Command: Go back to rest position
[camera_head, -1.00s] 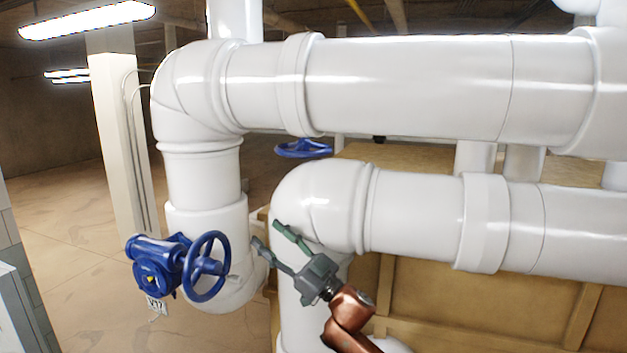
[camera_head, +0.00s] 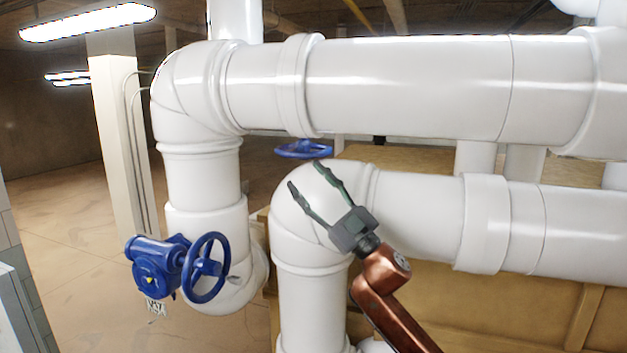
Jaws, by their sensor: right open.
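My right gripper (camera_head: 306,177) shows in the head view in front of the lower pipe's elbow. Its two dark green fingers are spread apart, pointing up and left, with nothing between them. My copper-coloured right arm comes in from the bottom, right of the middle. The blue valve (camera_head: 157,268) with its handwheel (camera_head: 205,268) is on the vertical white pipe at the left, clear of the gripper. My left gripper is not in view.
A thick white upper pipe (camera_head: 410,88) runs across the view, with a lower white pipe (camera_head: 418,215) beneath it. Another blue handwheel (camera_head: 304,149) sits behind, between them. A pale column (camera_head: 118,150) stands at left. Open floor (camera_head: 75,235) lies left of the valve.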

